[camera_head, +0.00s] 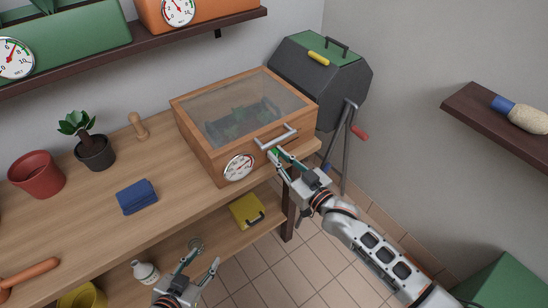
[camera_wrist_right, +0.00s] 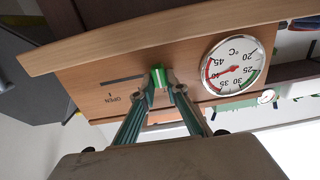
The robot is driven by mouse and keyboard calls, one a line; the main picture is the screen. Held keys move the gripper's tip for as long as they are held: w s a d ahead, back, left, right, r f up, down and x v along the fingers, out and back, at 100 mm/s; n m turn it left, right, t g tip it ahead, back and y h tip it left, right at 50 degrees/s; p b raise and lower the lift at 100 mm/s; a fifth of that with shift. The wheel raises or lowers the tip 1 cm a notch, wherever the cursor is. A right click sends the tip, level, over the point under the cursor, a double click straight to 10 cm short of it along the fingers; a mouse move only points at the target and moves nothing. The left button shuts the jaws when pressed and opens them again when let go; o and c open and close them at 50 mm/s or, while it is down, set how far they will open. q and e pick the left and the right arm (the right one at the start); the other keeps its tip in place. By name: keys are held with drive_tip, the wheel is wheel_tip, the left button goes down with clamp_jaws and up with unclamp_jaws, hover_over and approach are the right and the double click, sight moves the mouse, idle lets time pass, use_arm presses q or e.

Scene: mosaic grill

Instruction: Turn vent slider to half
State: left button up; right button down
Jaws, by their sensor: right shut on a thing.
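The vent slider is a green knob (camera_wrist_right: 158,77) on the front of the wooden box (camera_head: 208,162) with a clear lid. Its dark slot (camera_wrist_right: 122,79) shows to the left of the knob in the right wrist view, with an "OPEN" mark by the slot. My right gripper (camera_wrist_right: 160,88) is shut on the green knob; in the head view it is at the box's front, right of the dial, below the lid handle. My left gripper (camera_head: 202,262) is open and empty, low in front of the bench. The fingers partly hide the knob.
A round dial (camera_head: 239,167) is on the box front beside the slider. The lid handle (camera_head: 278,137) juts out above. A blue cloth (camera_head: 137,197), a potted plant (camera_head: 95,150) and a red pot (camera_head: 38,175) stand on the bench. A grill (camera_head: 325,75) stands behind the box.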

sight(283, 144)
drive_tip(key=w+d, duration=0.2)
drive_tip(key=d, duration=0.1)
drive_tip(key=shift+w+d, duration=0.25)
drive_tip(key=shift+s+a, duration=0.1)
drive_tip(key=shift+a, duration=0.1)
drive_tip(key=c, duration=2)
unclamp_jaws()
drive_tip(key=v, duration=1.2)
